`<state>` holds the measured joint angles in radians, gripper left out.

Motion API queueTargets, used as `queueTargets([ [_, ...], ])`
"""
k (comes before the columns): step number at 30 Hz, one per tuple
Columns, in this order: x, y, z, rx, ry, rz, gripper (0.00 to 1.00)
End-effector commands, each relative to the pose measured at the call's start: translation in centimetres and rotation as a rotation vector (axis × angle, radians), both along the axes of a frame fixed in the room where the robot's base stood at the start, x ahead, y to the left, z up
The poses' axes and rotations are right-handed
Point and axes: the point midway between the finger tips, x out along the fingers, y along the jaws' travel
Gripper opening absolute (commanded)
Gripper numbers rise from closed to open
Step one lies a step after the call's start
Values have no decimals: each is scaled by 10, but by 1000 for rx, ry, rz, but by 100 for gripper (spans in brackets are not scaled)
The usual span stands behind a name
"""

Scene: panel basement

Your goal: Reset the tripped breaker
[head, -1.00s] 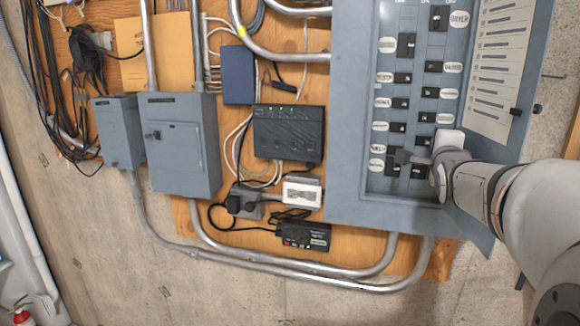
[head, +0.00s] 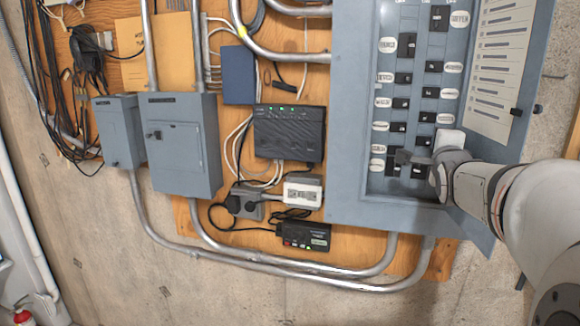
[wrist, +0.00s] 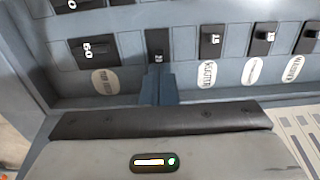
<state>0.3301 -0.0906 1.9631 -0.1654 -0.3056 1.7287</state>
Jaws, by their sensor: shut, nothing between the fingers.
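The grey breaker panel (head: 347,150) stands open at the right of the head view, with two columns of black breakers and white oval labels. My gripper (head: 404,157) is shut and empty, in front of the lowest breakers. In the wrist view its fingertips (wrist: 160,84) are just below a narrow black breaker (wrist: 158,44). I cannot tell whether they touch it. A breaker marked 60 (wrist: 92,48) is to its left and one marked 15 (wrist: 211,39) to its right. Part of the lower right column is hidden behind my gripper. I cannot tell which breaker is tripped.
Left of the panel are a black router (head: 289,135), a white outlet box (head: 303,192) and a grey switch box (head: 180,150). Metal conduits (head: 290,273) run below.

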Motion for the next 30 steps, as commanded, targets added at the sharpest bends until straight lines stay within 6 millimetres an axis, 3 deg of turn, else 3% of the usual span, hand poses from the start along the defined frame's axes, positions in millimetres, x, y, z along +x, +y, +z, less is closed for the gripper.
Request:
queueTargets([
  [30, 4, 11, 0, -2, -2, -4, 0],
])
